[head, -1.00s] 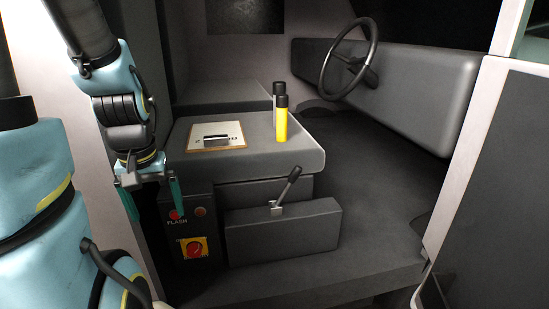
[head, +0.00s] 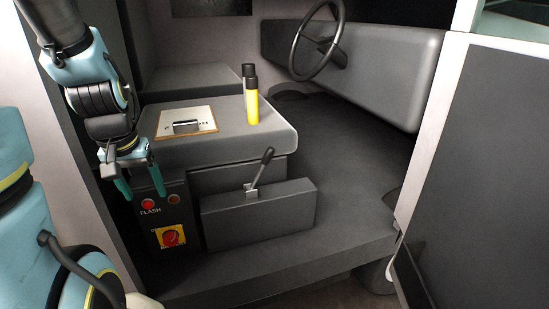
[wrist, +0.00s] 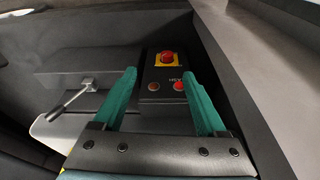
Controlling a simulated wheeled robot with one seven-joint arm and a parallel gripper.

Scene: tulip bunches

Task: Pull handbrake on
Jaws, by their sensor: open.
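The handbrake lever (head: 262,166) has a dark knob and a metal base, and rises from a low dark grey box (head: 258,211). It tilts up and to the right in the head view. In the wrist view the lever (wrist: 68,103) lies at the left, outside the fingers. My gripper (head: 140,184) has green fingers and is open and empty. It hangs to the left of the lever, apart from it, by the switch panel. In the wrist view my gripper (wrist: 159,76) has its fingers on either side of that panel.
The switch panel (head: 155,232) bears a red button (head: 148,203) marked FLASH and a red knob on a yellow plate (head: 171,237). A grey seat box behind carries a clipboard (head: 199,111) and a yellow bottle (head: 252,109). The steering wheel (head: 316,45) is farther back. The floor right of the lever is clear.

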